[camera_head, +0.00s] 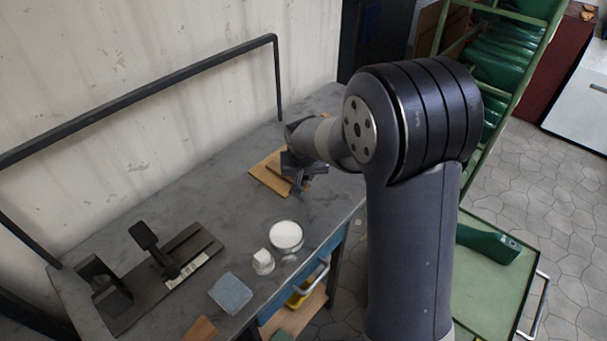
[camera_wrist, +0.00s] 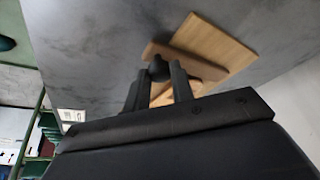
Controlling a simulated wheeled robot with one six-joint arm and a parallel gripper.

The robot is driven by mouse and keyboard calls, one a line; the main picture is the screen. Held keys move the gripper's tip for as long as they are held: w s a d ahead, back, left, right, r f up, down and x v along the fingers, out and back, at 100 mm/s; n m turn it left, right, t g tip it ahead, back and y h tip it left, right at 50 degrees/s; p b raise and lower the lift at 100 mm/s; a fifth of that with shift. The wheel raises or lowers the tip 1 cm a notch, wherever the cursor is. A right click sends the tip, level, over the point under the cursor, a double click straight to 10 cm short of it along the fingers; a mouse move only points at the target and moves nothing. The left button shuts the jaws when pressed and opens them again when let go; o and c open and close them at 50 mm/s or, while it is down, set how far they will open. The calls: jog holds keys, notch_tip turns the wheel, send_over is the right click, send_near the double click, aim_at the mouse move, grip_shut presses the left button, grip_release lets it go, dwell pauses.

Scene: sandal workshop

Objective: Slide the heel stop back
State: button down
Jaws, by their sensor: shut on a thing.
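My gripper (camera_wrist: 159,76) is low over the far right part of the grey workbench. In the wrist view its two fingers are shut around a dark rounded knob (camera_wrist: 158,67), with light wood showing below it between the fingers. A wooden board (camera_wrist: 214,45) lies flat under and beyond it; it also shows in the head view (camera_head: 268,178). In the head view my arm hides most of the grip. A black fixture (camera_head: 150,291) with a white scale strip, an upright lever and an end bracket stands at the bench's left, apart from my gripper. I cannot tell which part is the heel stop.
A white round dish (camera_head: 286,236), a small white jar (camera_head: 262,262) and a blue-grey block (camera_head: 230,293) stand near the bench's front edge. A black rail runs along the wall side. A green cart (camera_head: 490,282) stands to the right. The bench middle is clear.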

jog(key=shift+a, duration=0.1)
jog(key=shift+s+a+b, duration=0.7)
jog(key=shift+s+a, duration=0.85)
jog(key=shift+s, duration=0.1)
jog(key=c, duration=1.2)
grip_release()
jog(key=shift+s+a, duration=0.1)
jog(key=shift+r, duration=0.1)
jog(key=p+v, duration=0.1)
jog(key=v, duration=0.9)
jog(key=shift+s+r, duration=0.2)
jog(key=shift+r, duration=0.1)
jog(key=shift+f, duration=0.15)
